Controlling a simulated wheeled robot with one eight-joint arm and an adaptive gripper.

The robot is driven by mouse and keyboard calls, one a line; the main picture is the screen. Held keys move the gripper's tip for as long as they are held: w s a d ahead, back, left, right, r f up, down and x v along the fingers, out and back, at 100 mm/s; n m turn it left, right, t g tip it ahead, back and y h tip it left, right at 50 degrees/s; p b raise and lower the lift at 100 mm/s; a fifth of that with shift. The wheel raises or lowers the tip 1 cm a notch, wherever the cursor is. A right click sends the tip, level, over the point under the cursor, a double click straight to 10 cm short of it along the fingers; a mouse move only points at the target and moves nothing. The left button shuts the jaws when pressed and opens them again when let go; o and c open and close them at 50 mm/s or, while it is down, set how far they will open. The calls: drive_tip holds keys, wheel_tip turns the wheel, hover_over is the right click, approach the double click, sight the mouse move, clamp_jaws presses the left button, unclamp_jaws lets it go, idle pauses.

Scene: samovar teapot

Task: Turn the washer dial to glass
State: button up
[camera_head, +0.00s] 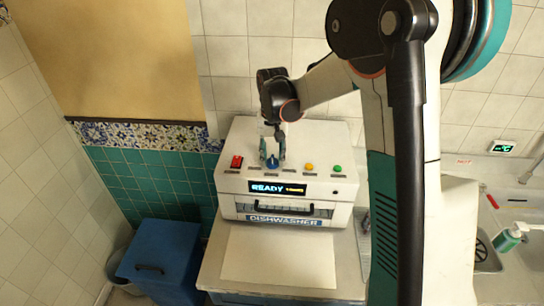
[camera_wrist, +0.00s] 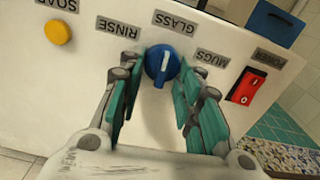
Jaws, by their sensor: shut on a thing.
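The washer is a white box labelled DISHWASHER (camera_head: 232,178) on a counter. Its blue dial (camera_head: 272,164) sits on the top panel and shows closely in the wrist view (camera_wrist: 162,63). There the RINSE (camera_wrist: 118,28), GLASS (camera_wrist: 176,22) and MUGS (camera_wrist: 212,58) labels appear upside down around it. The dial's white mark runs nearly upright in the picture, roughly towards GLASS; I cannot tell its exact alignment. My gripper (camera_head: 272,153) comes down from above with its teal fingers on either side of the dial, shut on it.
A red power switch (camera_wrist: 246,86) is close beside the dial. A yellow soap button (camera_wrist: 58,32) and a green button (camera_head: 337,169) lie on the other side. The front display (camera_head: 277,188) reads READY. A blue bin (camera_head: 160,260) stands left, a sink (camera_head: 487,255) right.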

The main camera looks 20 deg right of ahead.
sight(273, 156)
drive_tip(key=shift+m, duration=0.5)
drive_tip(key=o, duration=1)
drive_tip(key=shift+c, duration=0.2)
drive_tip(key=shift+r, duration=0.1)
wheel_tip(273, 156, up, 12)
drive_tip(key=shift+s, duration=0.1)
drive_tip(key=s+f+n+t+b, duration=0.15)
drive_tip(key=s+t+b, duration=0.4)
drive_tip(key=s, duration=0.95)
drive_tip(key=s+f+n+t+b, duration=0.1)
drive_tip(key=s+f+n+b, duration=0.2)
drive_tip(key=s+f+b, duration=0.3)
drive_tip(key=s+f, duration=0.3)
drive_tip(key=s, duration=0.3)
drive_tip(key=shift+a+f+t, duration=0.3)
drive_tip(key=shift+t, duration=0.05)
